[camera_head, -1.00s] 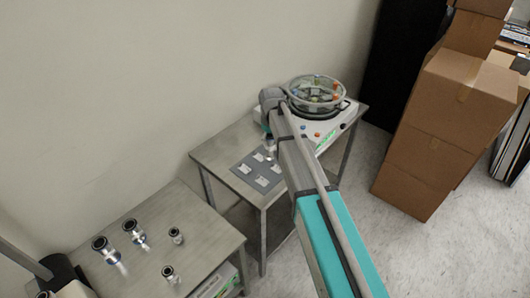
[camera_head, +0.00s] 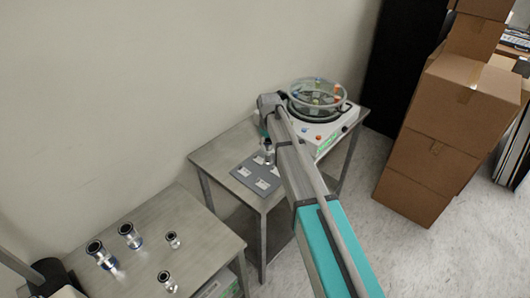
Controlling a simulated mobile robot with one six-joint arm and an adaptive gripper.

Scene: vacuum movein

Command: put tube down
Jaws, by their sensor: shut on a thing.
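My gripper (camera_head: 265,131) is mostly hidden by my own arm, beside the machine on the far table. It is shut on a small metallic tube (camera_head: 268,147), which shows just left of my arm. The tube looks roughly upright at the upper right edge of a grey mat (camera_head: 243,177) with several light label squares. I cannot tell whether the tube touches the mat.
A white machine (camera_head: 337,130) with a clear round bowl (camera_head: 318,93) holding coloured items stands at the back of the far table (camera_head: 213,155). Several metal fittings (camera_head: 129,236) stand on the near-left table (camera_head: 203,235). Cardboard boxes (camera_head: 440,130) are stacked at right.

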